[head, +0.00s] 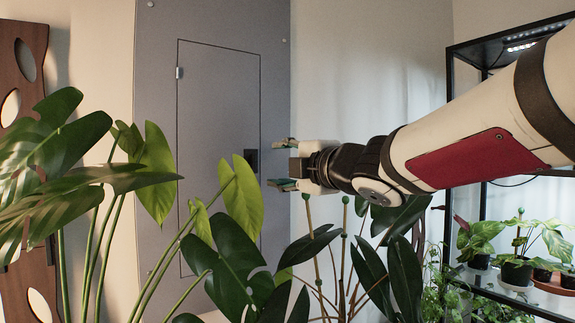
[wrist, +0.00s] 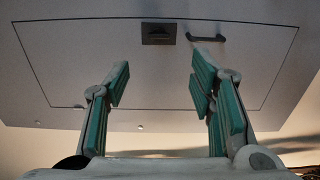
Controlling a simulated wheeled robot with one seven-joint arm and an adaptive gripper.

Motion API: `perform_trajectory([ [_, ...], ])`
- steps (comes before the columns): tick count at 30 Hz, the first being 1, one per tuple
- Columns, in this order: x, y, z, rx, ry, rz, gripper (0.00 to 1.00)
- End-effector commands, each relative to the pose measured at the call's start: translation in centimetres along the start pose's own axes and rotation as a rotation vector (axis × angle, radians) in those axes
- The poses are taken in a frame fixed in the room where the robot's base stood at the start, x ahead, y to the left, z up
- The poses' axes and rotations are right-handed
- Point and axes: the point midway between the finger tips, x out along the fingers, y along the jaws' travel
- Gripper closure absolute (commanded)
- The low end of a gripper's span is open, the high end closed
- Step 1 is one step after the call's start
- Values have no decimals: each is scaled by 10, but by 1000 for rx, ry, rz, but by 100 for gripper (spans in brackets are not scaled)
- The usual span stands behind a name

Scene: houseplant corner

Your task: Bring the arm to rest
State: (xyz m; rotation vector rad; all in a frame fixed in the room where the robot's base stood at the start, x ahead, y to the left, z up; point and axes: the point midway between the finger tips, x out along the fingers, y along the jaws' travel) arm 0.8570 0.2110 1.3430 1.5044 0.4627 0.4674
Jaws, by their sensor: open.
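My arm reaches in from the right in the head view, held roughly level with a slight downward slope toward the left. My gripper (head: 281,164) is at its end, pointing left toward the grey panel. In the wrist view my gripper (wrist: 160,95) shows two green-padded fingers spread apart with nothing between them. The grey panel (head: 218,100) with an outlined door stands behind the gripper; it also fills the top of the wrist view (wrist: 90,65). Whether the fingers are near the panel's surface is hard to tell, but no contact shows.
A large-leaved plant (head: 150,175) stands at the left and centre. Staked plants (head: 345,260) rise just below my gripper and wrist. A black-framed lit shelf (head: 470,180) with potted plants stands at the right. A wooden board with holes (head: 22,120) is at the far left.

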Motion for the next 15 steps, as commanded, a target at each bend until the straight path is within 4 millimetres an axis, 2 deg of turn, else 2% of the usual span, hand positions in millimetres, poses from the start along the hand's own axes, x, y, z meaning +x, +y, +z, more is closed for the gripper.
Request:
perform_trajectory([
  [8, -5, 1, 5, 22, -24, -6, 50],
  [11, -27, 2, 24, 110, -121, -35, 50],
  [14, -71, -6, 54, 287, -296, -87, 50],
  [15, -94, -13, 66, 376, -378, -111, 50],
])
